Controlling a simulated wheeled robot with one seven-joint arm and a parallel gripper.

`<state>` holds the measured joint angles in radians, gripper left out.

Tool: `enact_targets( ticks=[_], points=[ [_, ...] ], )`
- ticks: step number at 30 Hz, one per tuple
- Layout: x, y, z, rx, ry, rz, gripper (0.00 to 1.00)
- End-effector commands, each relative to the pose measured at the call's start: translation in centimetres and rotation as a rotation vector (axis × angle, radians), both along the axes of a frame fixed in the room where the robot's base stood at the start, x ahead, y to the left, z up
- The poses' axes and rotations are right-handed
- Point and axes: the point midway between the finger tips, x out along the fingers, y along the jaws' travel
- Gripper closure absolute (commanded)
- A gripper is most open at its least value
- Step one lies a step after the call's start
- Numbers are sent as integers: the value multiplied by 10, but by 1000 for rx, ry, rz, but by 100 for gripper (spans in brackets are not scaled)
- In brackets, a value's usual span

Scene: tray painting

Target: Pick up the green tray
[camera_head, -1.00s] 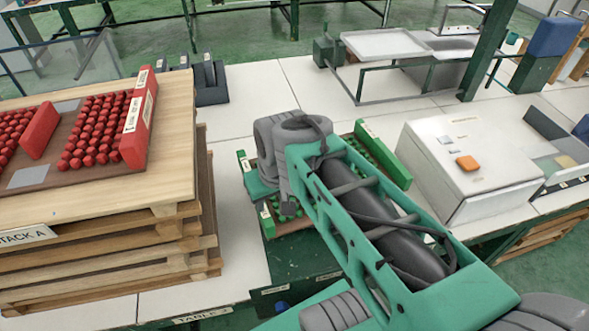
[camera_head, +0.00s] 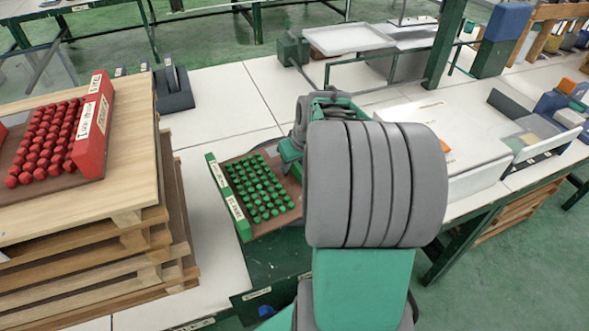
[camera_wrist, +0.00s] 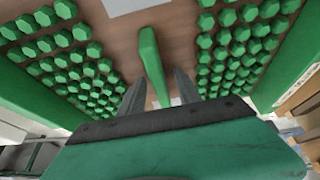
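The green tray (camera_head: 228,197) lies on the white table in the head view, with a brown base, rows of green knobs and labelled green end walls. My arm hides its right part. In the wrist view the tray (camera_wrist: 293,62) fills most of the picture, with knobs on both sides of a bare strip. A green upright handle bar (camera_wrist: 151,55) stands in the middle of that strip. My gripper (camera_wrist: 159,76) is open, its two dark fingers on either side of the bar's near part. I cannot tell whether they touch it. The head view does not show the fingertips.
A wooden pallet stack (camera_head: 130,203) with a red-knobbed tray (camera_head: 92,125) stands close on the left. A white box (camera_head: 490,180) is to the right behind my arm. A dark holder (camera_head: 174,95) and a white raised tray (camera_head: 345,38) are farther back. Bare table lies behind the green tray.

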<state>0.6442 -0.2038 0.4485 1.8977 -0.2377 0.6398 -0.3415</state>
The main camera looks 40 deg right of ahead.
Motion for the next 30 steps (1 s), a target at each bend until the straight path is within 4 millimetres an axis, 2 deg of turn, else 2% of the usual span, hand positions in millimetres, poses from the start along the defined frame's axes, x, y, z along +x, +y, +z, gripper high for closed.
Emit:
enact_targets(
  ticks=[4,18,30],
  points=[
    [0,0,0,0,0,0,62],
    [0,0,0,0,0,0,100],
    [0,0,0,0,0,0,100]
  ],
)
